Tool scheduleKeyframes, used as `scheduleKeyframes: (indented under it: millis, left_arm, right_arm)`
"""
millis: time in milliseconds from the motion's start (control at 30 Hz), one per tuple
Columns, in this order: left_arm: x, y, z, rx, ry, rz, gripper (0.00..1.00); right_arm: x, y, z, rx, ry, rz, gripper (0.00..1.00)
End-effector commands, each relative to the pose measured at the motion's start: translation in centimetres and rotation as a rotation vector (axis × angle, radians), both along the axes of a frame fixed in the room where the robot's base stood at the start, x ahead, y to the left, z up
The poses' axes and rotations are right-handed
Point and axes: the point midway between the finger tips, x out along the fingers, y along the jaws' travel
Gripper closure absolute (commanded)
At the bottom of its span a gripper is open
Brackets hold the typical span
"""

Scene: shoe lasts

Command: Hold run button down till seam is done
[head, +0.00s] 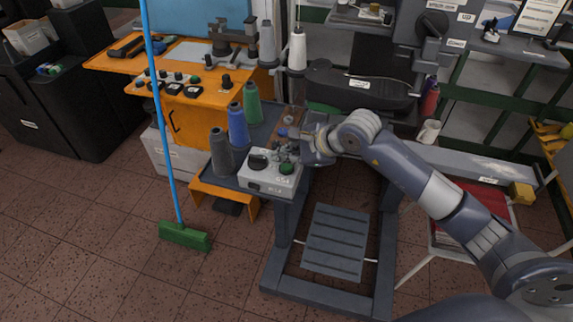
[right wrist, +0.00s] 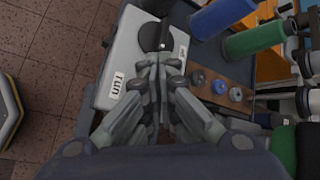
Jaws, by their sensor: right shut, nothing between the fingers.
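A light grey control box (head: 270,180) stands on the front left corner of the machine table. It has a black knob (head: 257,162) and a green button (head: 287,169) on top. In the right wrist view the box (right wrist: 120,55) carries a "run" label (right wrist: 116,87), and a black knob (right wrist: 151,36) shows beyond the fingers. The button is hidden there. My right gripper (head: 284,152) is shut and empty, fingertips over the box close to the green button; I cannot tell whether they touch it. In the wrist view its fingers (right wrist: 158,65) are together. My left gripper is out of view.
Thread cones stand by the box: grey (head: 222,152), blue (head: 238,125) and green (head: 252,103). A dark sewing machine (head: 350,88) is behind. A treadle (head: 337,240) sits below. A broom (head: 184,235) stands at left; floor there is clear.

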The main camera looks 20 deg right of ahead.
Motion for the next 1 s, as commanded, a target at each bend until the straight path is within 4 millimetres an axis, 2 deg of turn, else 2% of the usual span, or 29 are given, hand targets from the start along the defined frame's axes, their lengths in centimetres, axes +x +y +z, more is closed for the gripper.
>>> scheduleKeyframes:
  millis: [533,1000]
  left_arm:
    - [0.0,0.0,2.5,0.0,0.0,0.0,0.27]
    - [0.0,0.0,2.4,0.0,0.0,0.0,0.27]
  right_arm:
    - [0.0,0.0,4.9,-0.001,-0.002,0.001,1.0]
    - [0.0,0.0,5.0,-0.001,-0.001,0.0,1.0]
